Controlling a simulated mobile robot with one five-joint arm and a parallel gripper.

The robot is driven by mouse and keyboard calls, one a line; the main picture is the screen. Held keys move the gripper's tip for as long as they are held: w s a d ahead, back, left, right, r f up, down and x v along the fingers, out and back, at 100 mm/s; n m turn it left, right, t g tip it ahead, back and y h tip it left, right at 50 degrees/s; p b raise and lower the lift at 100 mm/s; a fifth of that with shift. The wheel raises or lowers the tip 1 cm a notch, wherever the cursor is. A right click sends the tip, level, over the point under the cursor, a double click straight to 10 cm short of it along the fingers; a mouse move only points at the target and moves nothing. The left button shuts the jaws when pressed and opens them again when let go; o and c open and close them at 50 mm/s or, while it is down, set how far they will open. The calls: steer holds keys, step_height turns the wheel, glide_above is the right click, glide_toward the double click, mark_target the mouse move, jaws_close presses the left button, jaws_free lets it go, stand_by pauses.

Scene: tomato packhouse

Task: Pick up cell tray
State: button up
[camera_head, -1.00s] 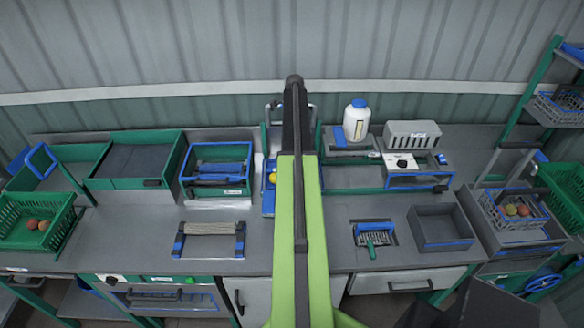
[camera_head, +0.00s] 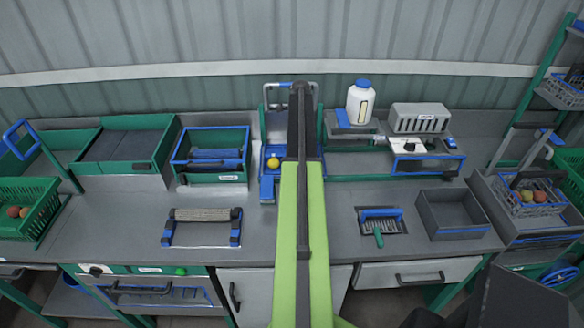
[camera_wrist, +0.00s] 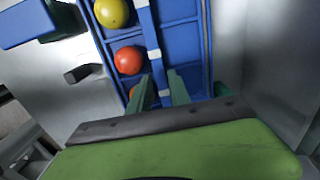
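The cell tray (camera_wrist: 190,45) is blue with square cells. In the wrist view it holds a yellow tomato (camera_wrist: 111,11), a red one (camera_wrist: 128,60) and a partly hidden orange one. In the head view my arm hides most of the tray; its blue left part (camera_head: 266,190) and the yellow tomato (camera_head: 273,163) show beside the arm. My gripper (camera_wrist: 160,82) shows in the wrist view with its two green fingers apart, over the tray. A narrow blue strip (camera_wrist: 149,32) of the tray runs toward the gap between them. Contact with the strip cannot be made out.
A blue-rimmed green crate (camera_head: 211,178) stands left of the tray, with a rope-topped blue frame (camera_head: 203,228) in front. A white bottle (camera_head: 359,103), a brush (camera_head: 379,222) and a grey bin (camera_head: 455,215) are to the right. Bare bench (camera_head: 120,215) lies at left.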

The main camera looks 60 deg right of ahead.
step_height(320, 180, down, 5)
steer(key=b, duration=0.5)
steer(key=shift+a+f, duration=0.15)
steer(key=shift+f, duration=0.05)
steer(key=shift+r, duration=0.25)
steer(key=shift+f, duration=0.1)
steer(key=shift+c, duration=0.4)
jaws_close()
